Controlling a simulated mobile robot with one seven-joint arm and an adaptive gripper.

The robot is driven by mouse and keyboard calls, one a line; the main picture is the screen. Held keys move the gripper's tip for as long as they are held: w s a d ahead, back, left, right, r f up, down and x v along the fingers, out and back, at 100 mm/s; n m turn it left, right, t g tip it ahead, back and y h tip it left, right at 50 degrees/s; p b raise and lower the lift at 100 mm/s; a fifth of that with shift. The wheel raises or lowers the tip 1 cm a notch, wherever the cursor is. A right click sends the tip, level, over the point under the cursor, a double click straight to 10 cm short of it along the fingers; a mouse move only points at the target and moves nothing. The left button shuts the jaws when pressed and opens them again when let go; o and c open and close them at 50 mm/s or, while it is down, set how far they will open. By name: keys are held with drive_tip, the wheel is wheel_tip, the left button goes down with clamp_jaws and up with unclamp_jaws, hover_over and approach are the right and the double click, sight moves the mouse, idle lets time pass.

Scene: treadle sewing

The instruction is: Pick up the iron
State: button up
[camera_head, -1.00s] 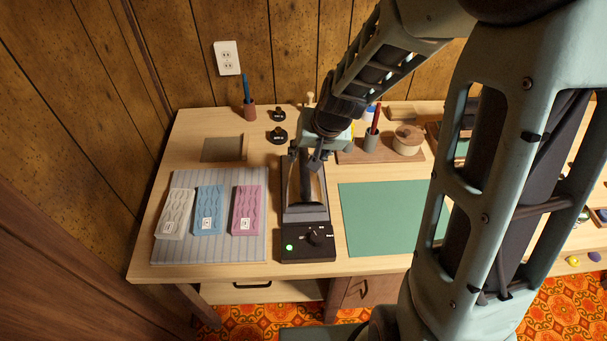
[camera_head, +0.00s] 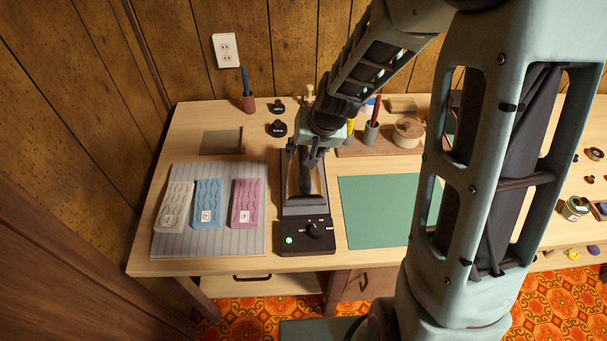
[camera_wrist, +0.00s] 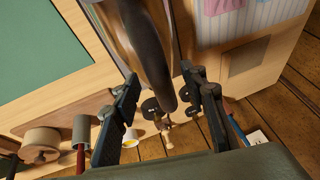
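The iron (camera_head: 305,199) rests on a black stand (camera_head: 290,251) with a dial and a lit green light, on the wooden table. In the wrist view its dark rounded handle (camera_wrist: 150,50) runs from the top edge down between my fingers. My gripper (camera_head: 306,158) is over the far end of the iron and hides part of it. In the wrist view my gripper (camera_wrist: 168,108) is open, one finger on each side of the handle's end, with gaps visible. I cannot tell how far the fingertips reach down beside the handle.
A striped pad (camera_head: 214,245) with several folded cloths lies left of the stand. A green mat (camera_head: 380,215) lies to the right. Behind are a pen cup (camera_head: 249,104), black knobs (camera_head: 277,128), a grey cup (camera_head: 371,133) and a lidded pot (camera_head: 408,132).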

drive_tip(key=shift+f, duration=0.1)
drive_tip(key=shift+c, duration=0.6)
clamp_jaws()
drive_tip(key=shift+w, duration=0.15)
